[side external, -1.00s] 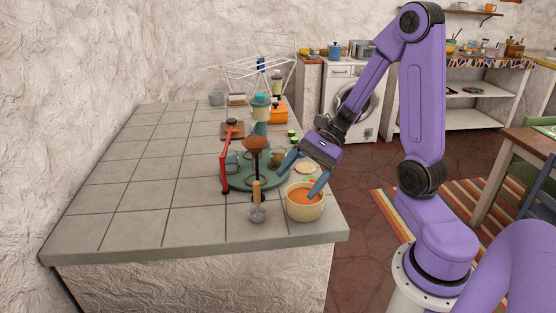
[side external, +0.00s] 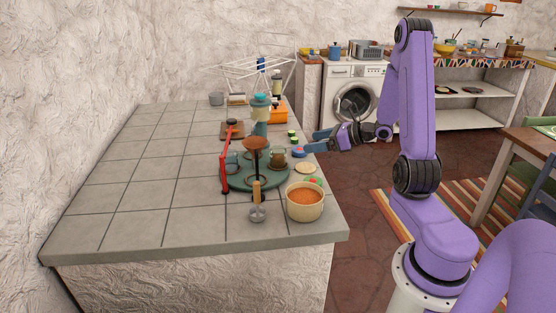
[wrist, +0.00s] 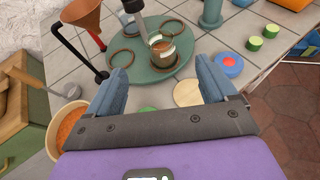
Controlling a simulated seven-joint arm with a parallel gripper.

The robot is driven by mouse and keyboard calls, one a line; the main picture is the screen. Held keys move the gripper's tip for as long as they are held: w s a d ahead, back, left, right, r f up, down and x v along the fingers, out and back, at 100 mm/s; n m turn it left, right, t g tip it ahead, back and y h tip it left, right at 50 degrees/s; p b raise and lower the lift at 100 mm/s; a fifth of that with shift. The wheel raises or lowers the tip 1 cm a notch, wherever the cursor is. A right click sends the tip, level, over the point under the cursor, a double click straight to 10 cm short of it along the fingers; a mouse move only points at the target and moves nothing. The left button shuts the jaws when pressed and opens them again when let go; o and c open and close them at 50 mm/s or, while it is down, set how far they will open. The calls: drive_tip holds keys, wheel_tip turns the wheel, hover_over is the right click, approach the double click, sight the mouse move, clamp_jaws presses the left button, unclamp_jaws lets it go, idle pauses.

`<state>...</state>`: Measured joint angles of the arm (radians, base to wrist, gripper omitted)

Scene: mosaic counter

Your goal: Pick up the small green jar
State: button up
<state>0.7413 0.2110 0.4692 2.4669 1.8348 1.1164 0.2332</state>
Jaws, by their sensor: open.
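Two small green cylinders with pale tops stand near the counter's right edge, one nearer (wrist: 255,43) and one farther (wrist: 271,31). They also show in the side external view, nearer (side external: 293,140) and farther (side external: 291,133). They look like cut vegetable pieces; I cannot tell whether either is the small green jar. My gripper (side external: 311,141) is open and empty, beside the counter's right edge and close to the right of these cylinders. In the wrist view its blue fingers (wrist: 160,80) are wide apart with nothing between them.
A blue round dish with a red middle (wrist: 228,65) lies near the cylinders. A round green tray (wrist: 158,68) holds a brown-and-green cup (wrist: 162,52). A bowl of orange food (side external: 305,203) stands at the front corner. The counter's left side is clear.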

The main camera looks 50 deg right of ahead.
approach(278, 150)
drive_tip(key=w+a, duration=0.3)
drive_tip(key=shift+a, duration=0.1)
drive_tip(key=shift+f+x, duration=0.15)
drive_tip(key=shift+x, duration=1.15)
drive_tip(key=shift+f+x, duration=0.15)
drive_tip(key=shift+x, duration=1.15)
drive_tip(key=shift+s, duration=0.1)
drive_tip(key=c, duration=1)
drive_tip(key=shift+c, duration=0.7)
drive_tip(key=shift+r, duration=0.15)
